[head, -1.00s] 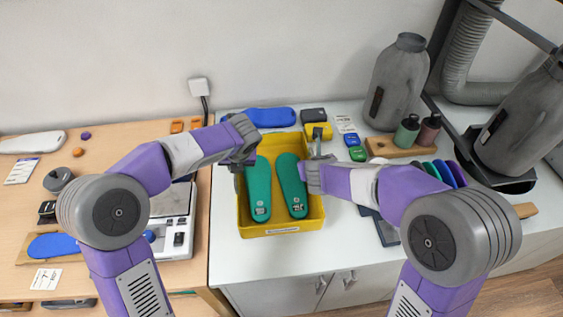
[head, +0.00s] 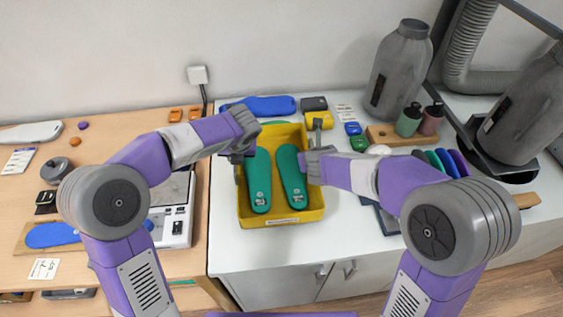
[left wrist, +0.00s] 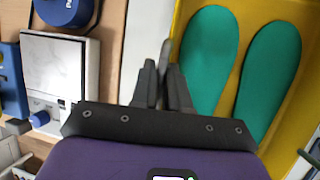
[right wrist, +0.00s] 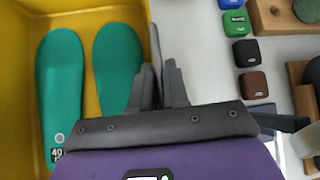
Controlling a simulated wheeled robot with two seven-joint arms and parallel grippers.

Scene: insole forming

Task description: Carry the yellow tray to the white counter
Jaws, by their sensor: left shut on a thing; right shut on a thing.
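The yellow tray (head: 312,213) is over the white counter (head: 232,255), with a label on its front wall. Two green insoles, one on the left (head: 260,178) and one on the right (head: 291,178), lie side by side in it. My left gripper (head: 240,163) is shut on the tray's left wall, as the left wrist view (left wrist: 165,75) shows. My right gripper (head: 309,164) is shut on its right wall, also seen in the right wrist view (right wrist: 155,78). I cannot tell whether the tray's bottom touches the counter.
Bottles on a wooden stand (head: 395,137) are at the right. A wooden table (head: 100,145) with a scale (head: 178,225) adjoins on the left. Bare counter shows in front.

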